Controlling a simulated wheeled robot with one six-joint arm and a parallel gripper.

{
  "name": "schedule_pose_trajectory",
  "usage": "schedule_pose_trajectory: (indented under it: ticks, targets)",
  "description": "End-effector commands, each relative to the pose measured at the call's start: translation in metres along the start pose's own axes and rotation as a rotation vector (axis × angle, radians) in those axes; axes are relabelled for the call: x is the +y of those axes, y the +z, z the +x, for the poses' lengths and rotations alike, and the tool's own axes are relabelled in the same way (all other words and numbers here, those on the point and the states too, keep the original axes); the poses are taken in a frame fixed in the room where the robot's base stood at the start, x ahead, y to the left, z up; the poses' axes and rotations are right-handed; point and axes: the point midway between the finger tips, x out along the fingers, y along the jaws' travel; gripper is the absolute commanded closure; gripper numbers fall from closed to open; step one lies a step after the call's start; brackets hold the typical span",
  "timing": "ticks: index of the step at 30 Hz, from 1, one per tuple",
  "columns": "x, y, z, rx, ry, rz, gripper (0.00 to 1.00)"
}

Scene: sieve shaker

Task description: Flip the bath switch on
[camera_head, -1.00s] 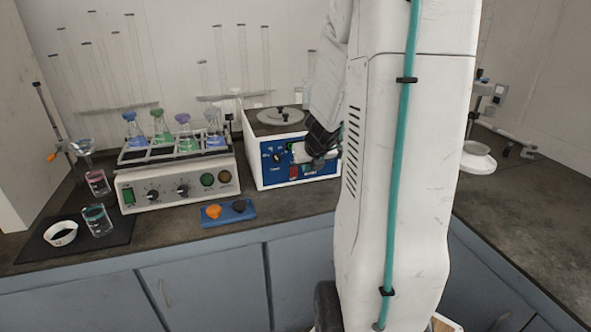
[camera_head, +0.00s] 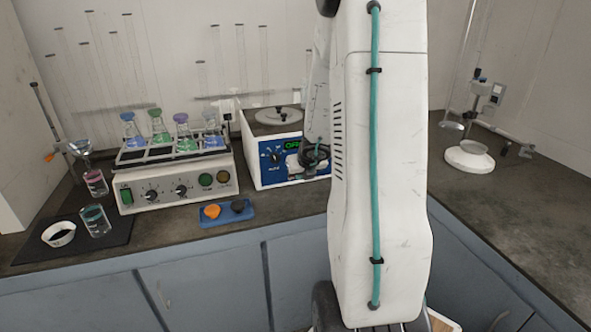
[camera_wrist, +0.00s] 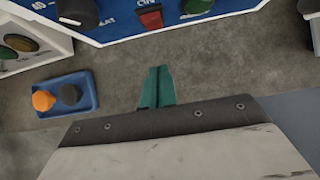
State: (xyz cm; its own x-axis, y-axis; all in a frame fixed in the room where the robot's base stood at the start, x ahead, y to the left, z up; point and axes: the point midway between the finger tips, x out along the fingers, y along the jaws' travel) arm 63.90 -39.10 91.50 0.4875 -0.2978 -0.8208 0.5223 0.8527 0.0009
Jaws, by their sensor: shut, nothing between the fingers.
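The bath (camera_head: 256,170) is a white box with a blue front panel and a round lid on top, on the bench behind my arm. Its green display (camera_head: 293,145) shows beside my wrist. In the wrist view the red bath switch (camera_wrist: 150,17), by white "ON" lettering, sits low on the blue panel at the top edge. My gripper (camera_wrist: 157,75) has its green fingers shut and empty, pointing at the panel just below the switch, with a gap in the picture between tips and switch. In the head view my wrist covers the switch.
A shaker (camera_head: 178,185) with several flasks stands left of the bath. A blue tray (camera_head: 228,213) with an orange and a dark piece lies in front. Beakers and a bowl (camera_head: 59,234) sit on a dark mat. A white round-based stand (camera_head: 470,157) is at right.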

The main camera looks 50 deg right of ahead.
Motion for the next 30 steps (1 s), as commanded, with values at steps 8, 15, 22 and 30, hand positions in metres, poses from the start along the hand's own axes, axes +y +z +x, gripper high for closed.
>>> schedule_pose_trajectory:
  ticks: [8,15,22,30]
  targets:
    - [0.0,0.0,0.022,0.001,0.001,0.001,1.0]
    - [0.0,0.005,0.032,-0.001,0.0,-0.002,1.0]
    - [0.0,0.019,0.035,0.0,-0.001,-0.002,1.0]
    - [0.0,0.033,0.039,0.0,0.0,-0.003,1.0]
